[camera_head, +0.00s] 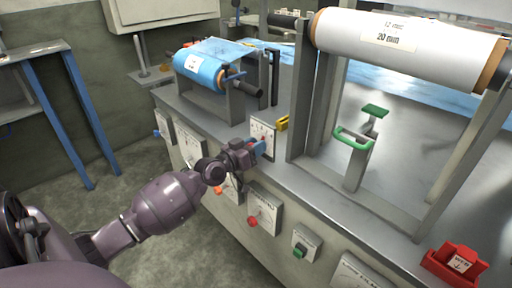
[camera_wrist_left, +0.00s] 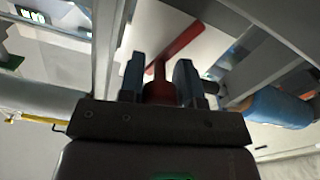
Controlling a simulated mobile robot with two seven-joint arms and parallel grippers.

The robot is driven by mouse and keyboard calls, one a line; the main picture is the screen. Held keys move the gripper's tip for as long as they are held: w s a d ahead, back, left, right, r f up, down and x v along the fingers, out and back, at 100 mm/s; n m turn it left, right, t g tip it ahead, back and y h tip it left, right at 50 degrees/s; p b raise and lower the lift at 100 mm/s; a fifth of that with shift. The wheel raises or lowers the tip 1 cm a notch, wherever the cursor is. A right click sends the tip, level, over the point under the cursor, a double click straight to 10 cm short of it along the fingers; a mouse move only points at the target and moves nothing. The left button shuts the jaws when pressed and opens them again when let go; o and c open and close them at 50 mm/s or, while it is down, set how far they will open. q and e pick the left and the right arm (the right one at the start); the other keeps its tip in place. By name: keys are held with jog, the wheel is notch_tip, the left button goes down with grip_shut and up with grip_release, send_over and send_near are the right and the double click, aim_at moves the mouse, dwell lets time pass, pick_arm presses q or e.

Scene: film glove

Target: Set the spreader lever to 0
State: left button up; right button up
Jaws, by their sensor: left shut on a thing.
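My left gripper (camera_head: 260,148) reaches the front of the machine at a small white scale plate (camera_head: 262,127) on the bench's front edge. In the left wrist view its two blue-grey fingers (camera_wrist_left: 159,78) stand on both sides of a red lever (camera_wrist_left: 180,42) and are shut on its end. The lever's red bar slants up and to the right across the white plate (camera_wrist_left: 155,28). In the head view the lever is mostly hidden by the gripper, and I cannot read the scale or the lever's setting. My right gripper is out of view.
Other plates with red knobs (camera_head: 253,221) and a green switch (camera_head: 299,252) line the bench front. A blue film roll (camera_head: 200,70), a large white roll (camera_head: 400,43), a green-handled part (camera_head: 352,137) and a red box (camera_head: 455,263) are on top. The floor at left is clear.

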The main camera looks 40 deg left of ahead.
pick_arm(q)
jog(key=n, duration=0.1)
jog(key=a+n, duration=0.1)
jog(key=shift+r+n, duration=0.15)
jog(key=shift+n, duration=0.25)
jog(key=n, duration=0.1)
jog(key=a+n, duration=0.1)
jog(key=n, duration=0.1)
jog(key=shift+w+a+f, duration=0.1)
jog(key=shift+a+f, duration=0.1)
jog(key=shift+a+f+n+b, duration=0.1)
jog(key=shift+a+n+b, duration=0.25)
jog(key=shift+n, duration=1.05)
jog(key=shift+a+n+b, duration=0.2)
jog(key=shift+n+b, duration=0.15)
jog(key=shift+n, duration=0.05)
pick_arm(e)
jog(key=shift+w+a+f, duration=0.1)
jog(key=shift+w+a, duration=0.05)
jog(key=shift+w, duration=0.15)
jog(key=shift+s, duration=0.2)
pick_arm(q)
jog(key=o, duration=0.9)
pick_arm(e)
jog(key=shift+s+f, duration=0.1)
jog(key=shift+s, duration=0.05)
